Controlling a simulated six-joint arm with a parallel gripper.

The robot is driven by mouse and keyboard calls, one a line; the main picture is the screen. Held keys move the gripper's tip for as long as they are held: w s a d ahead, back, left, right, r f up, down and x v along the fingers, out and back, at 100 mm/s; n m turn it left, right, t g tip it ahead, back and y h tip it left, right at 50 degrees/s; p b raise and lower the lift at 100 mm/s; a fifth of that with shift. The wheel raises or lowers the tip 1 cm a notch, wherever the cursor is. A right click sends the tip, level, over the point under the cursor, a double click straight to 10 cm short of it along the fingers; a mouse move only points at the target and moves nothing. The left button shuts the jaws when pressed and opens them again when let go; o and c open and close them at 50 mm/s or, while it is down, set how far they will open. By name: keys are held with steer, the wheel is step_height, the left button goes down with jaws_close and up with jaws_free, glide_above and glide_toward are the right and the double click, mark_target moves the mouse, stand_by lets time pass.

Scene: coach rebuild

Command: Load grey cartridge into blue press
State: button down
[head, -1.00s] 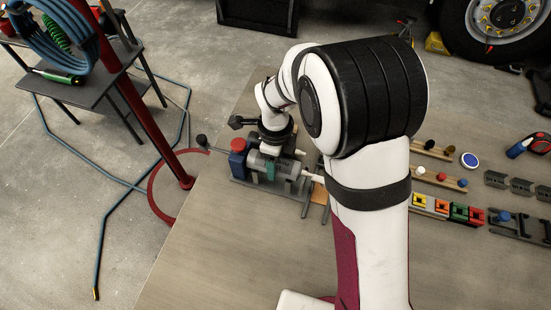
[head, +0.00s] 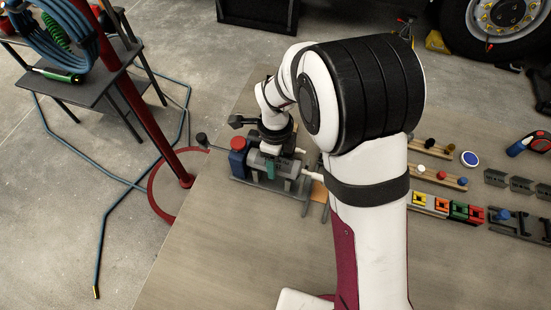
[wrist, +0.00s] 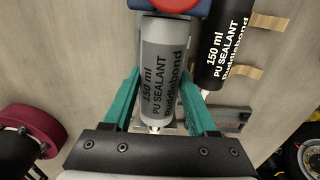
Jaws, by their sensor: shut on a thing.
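The blue press (head: 238,162) with a red top stands at the left of the workbench. Its blue end and red top also show at the top of the wrist view (wrist: 168,9). The grey cartridge (wrist: 165,65), printed "150 ml PU SEALANT", lies lengthwise with its rear end close against the blue end and its nozzle towards my wrist. I cannot tell whether they touch. My gripper (wrist: 165,90) is shut on it, one teal finger on each side. In the head view the cartridge (head: 256,163) lies over the press frame, partly hidden by my gripper (head: 271,166).
A black cartridge (wrist: 227,45) lies close beside the grey one in the wrist view, on tan supports (wrist: 245,71). Wooden racks (head: 437,179) and coloured blocks (head: 440,205) stand right of my arm. The near bench surface (head: 230,255) is clear.

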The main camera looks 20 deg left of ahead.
steer(key=shift+f, duration=0.1)
stand_by(0.3)
steer(key=shift+c, duration=0.6)
jaws_free()
steer(key=shift+o, duration=0.2)
steer(key=shift+o, duration=0.4)
steer(key=shift+r, duration=3.05)
steer(key=s+d+r+n+y, duration=0.1)
steer(key=s+d+r+n, duration=0.4)
steer(key=d, duration=0.3)
steer(key=s+d+r+n, duration=0.3)
steer(key=s+d+r, duration=0.25)
steer(key=d, duration=0.25)
steer(key=s+d+n, duration=0.2)
steer(key=s+n, duration=0.2)
steer(key=s, duration=0.4)
steer(key=shift+s+d+f+y, duration=0.2)
steer(key=shift+s+f+y, duration=0.15)
steer(key=shift+f+y, duration=0.05)
